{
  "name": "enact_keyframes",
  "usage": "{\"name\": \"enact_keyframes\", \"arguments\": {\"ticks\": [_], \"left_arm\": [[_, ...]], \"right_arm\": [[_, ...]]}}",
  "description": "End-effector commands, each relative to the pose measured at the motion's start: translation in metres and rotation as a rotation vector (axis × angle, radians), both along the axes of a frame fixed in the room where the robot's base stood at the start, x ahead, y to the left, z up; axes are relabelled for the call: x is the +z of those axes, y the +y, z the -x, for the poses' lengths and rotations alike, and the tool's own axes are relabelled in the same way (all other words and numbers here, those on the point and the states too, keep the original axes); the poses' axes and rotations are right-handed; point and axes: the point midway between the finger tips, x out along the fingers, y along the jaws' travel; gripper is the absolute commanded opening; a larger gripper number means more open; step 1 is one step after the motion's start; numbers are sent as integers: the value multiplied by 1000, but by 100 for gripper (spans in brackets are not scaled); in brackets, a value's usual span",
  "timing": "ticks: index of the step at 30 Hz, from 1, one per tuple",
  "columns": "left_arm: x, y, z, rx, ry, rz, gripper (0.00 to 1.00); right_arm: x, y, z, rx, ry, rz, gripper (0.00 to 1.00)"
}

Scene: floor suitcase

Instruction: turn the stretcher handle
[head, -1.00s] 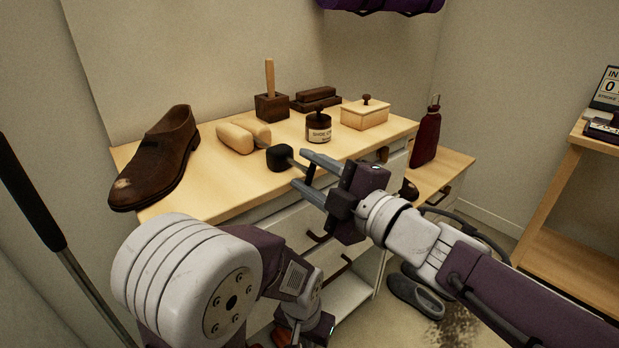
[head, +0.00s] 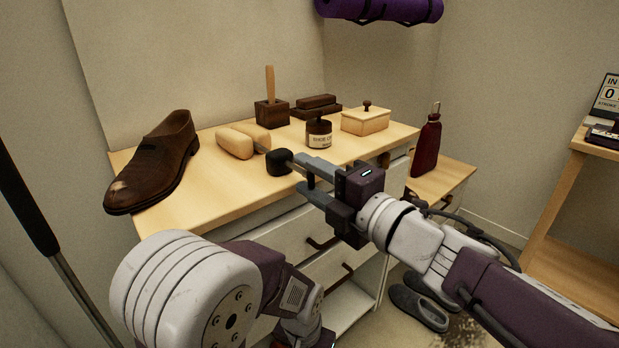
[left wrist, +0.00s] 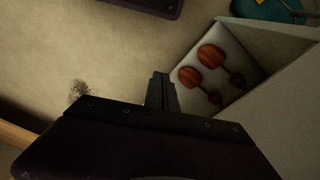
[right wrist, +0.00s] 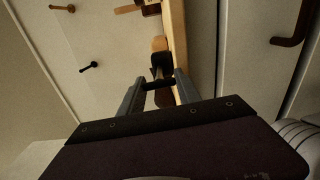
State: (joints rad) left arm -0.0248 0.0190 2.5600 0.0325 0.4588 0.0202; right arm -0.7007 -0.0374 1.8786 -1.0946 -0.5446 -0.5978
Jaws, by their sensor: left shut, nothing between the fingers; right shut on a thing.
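The shoe stretcher lies on the dresser top, with pale wooden halves (head: 235,142) and a black end block (head: 279,161). Its handle (right wrist: 158,84) is a dark bar, seen in the right wrist view across the space between my right fingers. My right gripper (head: 305,172) is shut on this bar, just beyond the dresser's front edge. Its fingers stay apart by the bar's length. My left gripper (left wrist: 161,88) is shut and empty, low in front of the dresser; its fingertips are not clear in the head view.
A brown shoe (head: 155,168) stands left of the stretcher. A cream jar (head: 319,134), a pale lidded box (head: 365,120) and dark brushes (head: 317,104) stand behind. A red bottle (head: 427,145) is at right. Grey slippers (head: 420,303) lie on the floor.

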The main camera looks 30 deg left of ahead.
Motion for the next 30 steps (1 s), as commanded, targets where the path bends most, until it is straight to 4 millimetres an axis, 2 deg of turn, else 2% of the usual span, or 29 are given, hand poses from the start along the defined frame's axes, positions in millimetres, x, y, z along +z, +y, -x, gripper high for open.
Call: {"name": "enact_keyframes", "arguments": {"ticks": [8,9,10,11,19,22,30], "left_arm": [[0,0,0,0,0,0,0],[0,0,0,0,0,0,0],[0,0,0,0,0,0,0],[0,0,0,0,0,0,0],[0,0,0,0,0,0,0],[3,0,0,0,0,0,0],[24,0,0,0,0,0,0]], "right_arm": [[-1,0,0,0,2,1,0],[-1,0,0,0,2,1,51],[-1,0,0,0,2,1,59],[-1,0,0,0,2,1,62],[0,0,0,0,1,1,62],[2,-6,2,-2,1,0,62],[5,-53,20,-5,1,0,62]]}}
